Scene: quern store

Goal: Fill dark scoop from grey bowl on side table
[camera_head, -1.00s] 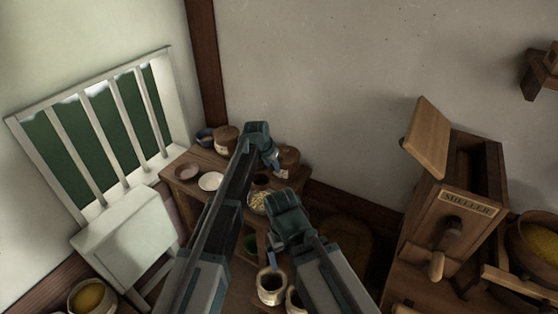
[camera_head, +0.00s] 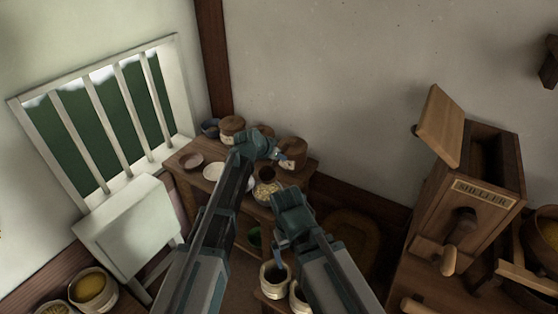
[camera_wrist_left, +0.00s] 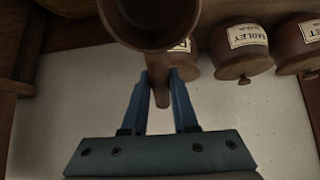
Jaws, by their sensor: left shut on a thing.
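My left gripper (camera_head: 280,155) is over the side table (camera_head: 187,172), shut on the handle of the dark brown scoop (camera_head: 266,172). In the left wrist view the scoop's round cup (camera_wrist_left: 148,22) points away from the fingers (camera_wrist_left: 162,100), with its open mouth showing. A bowl of pale grain (camera_head: 267,189), probably the grey bowl, stands close to the scoop and is partly hidden by my arms. I cannot tell whether scoop and bowl touch. My right gripper (camera_head: 280,243) is low, above a pale jar (camera_head: 274,278); its jaw opening is unclear.
Brown lidded jars (camera_head: 294,152) stand at the table's back; one is labelled barley in the left wrist view (camera_wrist_left: 243,50). Shallow dishes (camera_head: 213,172) and a blue-grey bowl (camera_head: 210,127) are at the left.

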